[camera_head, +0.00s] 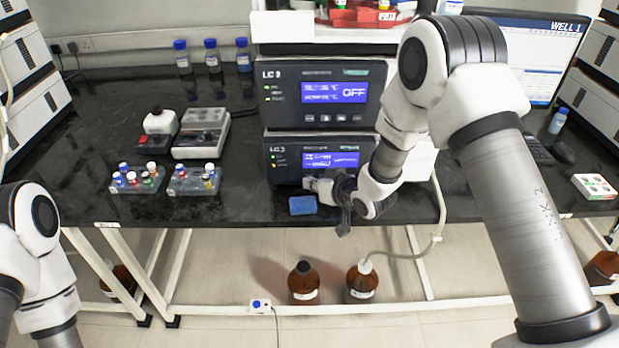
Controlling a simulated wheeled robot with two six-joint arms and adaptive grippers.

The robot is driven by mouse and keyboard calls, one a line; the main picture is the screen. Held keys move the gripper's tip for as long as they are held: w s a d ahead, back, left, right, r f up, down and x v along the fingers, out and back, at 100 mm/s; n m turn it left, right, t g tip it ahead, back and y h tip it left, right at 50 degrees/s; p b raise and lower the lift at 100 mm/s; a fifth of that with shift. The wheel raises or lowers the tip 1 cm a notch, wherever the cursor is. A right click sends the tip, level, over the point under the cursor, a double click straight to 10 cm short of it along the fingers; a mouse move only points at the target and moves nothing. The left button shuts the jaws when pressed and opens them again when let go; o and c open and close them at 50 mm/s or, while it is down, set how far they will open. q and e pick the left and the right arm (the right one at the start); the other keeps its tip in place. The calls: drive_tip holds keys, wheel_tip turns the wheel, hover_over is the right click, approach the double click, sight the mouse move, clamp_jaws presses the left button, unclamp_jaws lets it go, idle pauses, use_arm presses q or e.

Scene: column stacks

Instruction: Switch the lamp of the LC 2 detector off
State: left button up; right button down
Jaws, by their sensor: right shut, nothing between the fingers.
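Two dark detector units are stacked on the bench. The upper unit (285,107) has a blue screen reading OFF and a row of buttons below it. The lower unit (284,172) has a lit blue screen (330,160) with small text. Both labels begin with LC, but their numbers are too small to read surely. My right gripper (314,184) is shut and empty, its tips at the lower front of the lower unit, below its screen. It hides the buttons there, and I cannot tell whether it touches. My left arm shows at the lower left; its gripper is out of view.
A blue block (302,205) lies at the bench edge beside my right gripper. Vial racks (137,179) and a grey instrument (201,133) stand to the left. Brown bottles (304,280) stand on the floor. A monitor (537,50) is at the right.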

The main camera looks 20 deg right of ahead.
drive_tip(key=shift+s, duration=0.15)
drive_tip(key=shift+s+a, duration=0.2)
drive_tip(key=shift+s, duration=0.45)
drive_tip(key=shift+s+a, duration=0.25)
drive_tip(key=shift+s, duration=0.55)
drive_tip(key=shift+s+a, duration=0.2)
drive_tip(key=shift+s, duration=0.6)
drive_tip(key=shift+s+a, duration=0.25)
drive_tip(key=shift+s, duration=0.55)
